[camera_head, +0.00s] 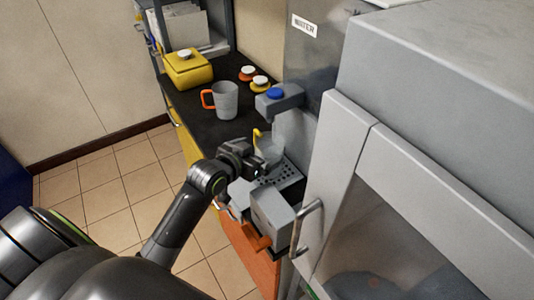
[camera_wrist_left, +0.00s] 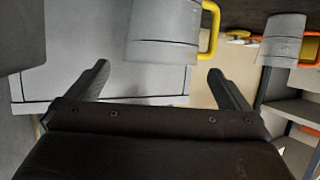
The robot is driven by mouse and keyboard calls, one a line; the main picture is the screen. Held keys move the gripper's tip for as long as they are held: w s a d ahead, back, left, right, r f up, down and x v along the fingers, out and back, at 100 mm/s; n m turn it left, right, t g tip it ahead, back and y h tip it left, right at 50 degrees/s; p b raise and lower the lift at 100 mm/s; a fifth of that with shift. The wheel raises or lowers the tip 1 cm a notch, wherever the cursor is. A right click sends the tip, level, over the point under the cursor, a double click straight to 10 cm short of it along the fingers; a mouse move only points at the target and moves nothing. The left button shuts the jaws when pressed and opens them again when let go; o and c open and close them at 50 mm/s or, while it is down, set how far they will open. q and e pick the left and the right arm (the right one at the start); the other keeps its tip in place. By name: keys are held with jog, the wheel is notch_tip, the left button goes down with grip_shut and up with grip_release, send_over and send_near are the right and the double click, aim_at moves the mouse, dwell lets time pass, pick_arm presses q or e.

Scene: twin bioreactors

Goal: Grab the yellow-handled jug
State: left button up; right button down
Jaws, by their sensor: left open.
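The yellow-handled jug (camera_head: 268,151) is a grey jug standing beneath the water dispenser, on or next to its drip grate, partly hidden behind my gripper. In the left wrist view the jug (camera_wrist_left: 162,38) is just beyond the fingers and roughly between their lines, with its yellow handle (camera_wrist_left: 211,28) on the right side. In the head view the left gripper (camera_head: 252,162) is right beside the jug. My right gripper is not seen.
A similar jug with an orange handle (camera_head: 226,100) stands on the black counter (camera_head: 190,100), near a yellow box (camera_head: 188,70) and white-topped lids (camera_head: 260,81). The dispenser head with a blue button (camera_head: 275,93) overhangs the jug. A grey cabinet (camera_head: 430,120) closes the right side.

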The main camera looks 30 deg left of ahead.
aim_at(266, 145)
pick_arm(q)
jog(key=x, duration=0.1)
jog(key=p+x, duration=0.1)
jog(key=x, duration=0.3)
jog(key=shift+w+a+f, duration=0.1)
jog(key=shift+w+a, duration=0.05)
jog(key=shift+a, duration=0.1)
jog(key=c, duration=1.8)
jog(key=shift+c, duration=1.2)
